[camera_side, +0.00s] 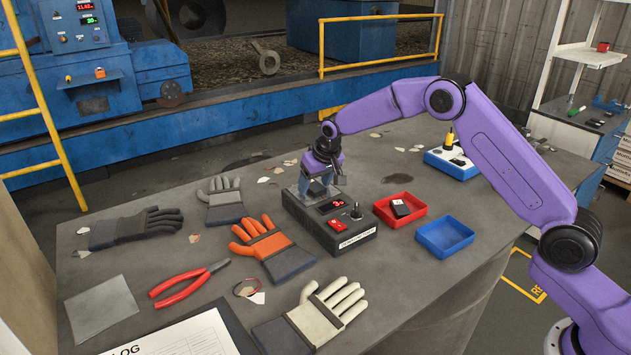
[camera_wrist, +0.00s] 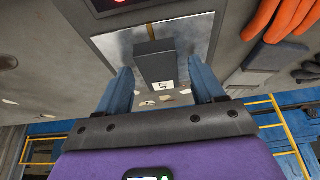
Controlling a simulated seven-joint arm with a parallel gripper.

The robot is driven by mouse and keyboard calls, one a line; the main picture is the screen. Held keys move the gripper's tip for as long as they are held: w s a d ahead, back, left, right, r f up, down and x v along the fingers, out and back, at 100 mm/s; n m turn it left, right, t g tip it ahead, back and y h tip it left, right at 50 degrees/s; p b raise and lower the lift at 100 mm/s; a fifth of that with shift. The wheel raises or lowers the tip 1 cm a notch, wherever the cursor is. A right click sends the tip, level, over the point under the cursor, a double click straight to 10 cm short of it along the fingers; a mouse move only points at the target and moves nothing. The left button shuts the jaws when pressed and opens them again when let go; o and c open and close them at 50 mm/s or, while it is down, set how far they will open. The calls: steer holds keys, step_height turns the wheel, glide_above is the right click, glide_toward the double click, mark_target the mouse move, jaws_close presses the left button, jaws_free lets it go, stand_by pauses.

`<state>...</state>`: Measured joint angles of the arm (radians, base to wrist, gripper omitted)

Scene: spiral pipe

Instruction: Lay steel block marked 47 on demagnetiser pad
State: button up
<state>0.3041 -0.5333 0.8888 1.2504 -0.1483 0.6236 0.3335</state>
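The dark steel block (camera_wrist: 155,62) has a white label that reads 47, seen sideways in the wrist view. It appears to lie on the bright metal pad (camera_wrist: 117,47) of the demagnetiser (camera_side: 345,238), a dark box with a red display. In the side view the block (camera_side: 318,189) is partly hidden by my gripper. My gripper (camera_side: 321,180) is low over the pad. Its two blue fingers stand on either side of the block, with a visible gap on each side in the wrist view (camera_wrist: 161,75). The gripper is open.
A red tray (camera_side: 412,219) holding a dark block and an empty blue tray (camera_side: 445,252) stand right of the demagnetiser. A knob and red button rise from its front. An orange glove (camera_side: 265,240), other gloves and red pliers (camera_side: 187,284) lie to the left.

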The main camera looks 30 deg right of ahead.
steer(key=v, duration=1.2)
steer(key=s+a+r+n+g, duration=0.1)
steer(key=s+a+n, duration=0.15)
steer(key=s, duration=0.35)
steer(key=s+a+r+n, duration=0.1)
steer(key=s+a, duration=0.2)
steer(key=s, duration=0.2)
steer(key=s+d+f+n+g, duration=0.1)
steer(key=s+d+n, duration=0.1)
steer(key=s, duration=0.9)
steer(key=s+d+f+n+g, duration=0.1)
steer(key=s+n, duration=0.3)
steer(key=s, duration=0.8)
steer(key=s+d+f+n+g, duration=0.1)
steer(key=s+d+n, duration=0.2)
steer(key=s, duration=0.9)
steer(key=shift+s+d+f, duration=0.25)
steer(key=shift+d+f, duration=0.1)
steer(key=shift+d, duration=0.25)
